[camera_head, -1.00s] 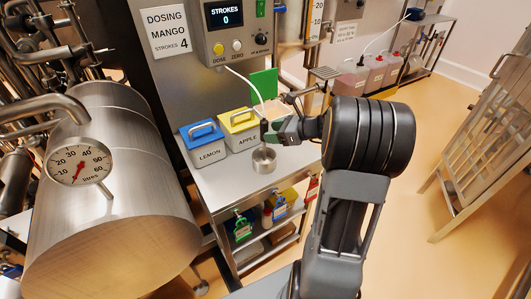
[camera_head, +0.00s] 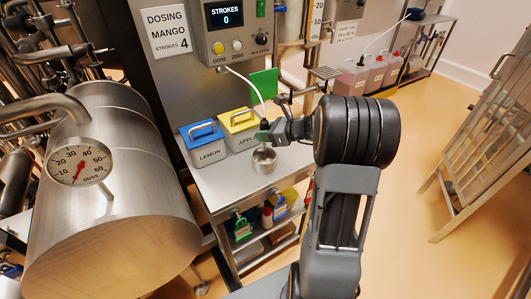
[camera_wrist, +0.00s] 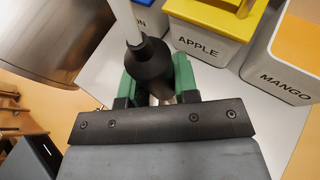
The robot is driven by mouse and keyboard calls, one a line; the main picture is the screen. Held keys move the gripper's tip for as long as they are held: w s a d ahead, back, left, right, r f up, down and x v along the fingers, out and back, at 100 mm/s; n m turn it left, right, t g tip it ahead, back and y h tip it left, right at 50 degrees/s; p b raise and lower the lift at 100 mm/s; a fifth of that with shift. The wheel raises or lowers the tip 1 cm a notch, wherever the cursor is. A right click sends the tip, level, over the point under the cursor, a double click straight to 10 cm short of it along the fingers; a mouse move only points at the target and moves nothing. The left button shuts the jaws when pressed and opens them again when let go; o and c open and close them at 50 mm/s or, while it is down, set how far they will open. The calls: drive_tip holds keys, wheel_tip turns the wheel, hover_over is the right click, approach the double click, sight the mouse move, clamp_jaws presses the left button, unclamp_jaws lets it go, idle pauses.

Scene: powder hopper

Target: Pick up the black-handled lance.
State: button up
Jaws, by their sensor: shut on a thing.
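The lance's black handle (camera_wrist: 150,62) stands between the green finger pads of my gripper (camera_wrist: 158,82) in the wrist view, with a pale tube (camera_wrist: 122,20) running up from its top. My gripper is shut on it. In the head view my gripper (camera_head: 267,134) is at the handle, directly above a small steel cup (camera_head: 264,161) on the steel table (camera_head: 222,185). The white tube rises from there to the dosing unit (camera_head: 240,30). The lance's lower end is hidden, so I cannot tell whether it is inside the cup.
The blue-lidded LEMON bin (camera_head: 205,148) and yellow-lidded APPLE bin (camera_head: 238,128) stand just behind and left. The MANGO bin (camera_wrist: 282,70) shows at right in the wrist view. A green panel (camera_head: 264,84) is behind the tube. A large steel tank (camera_head: 110,200) fills the left.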

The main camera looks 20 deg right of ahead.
clamp_jaws()
drive_tip(key=shift+r, duration=0.1)
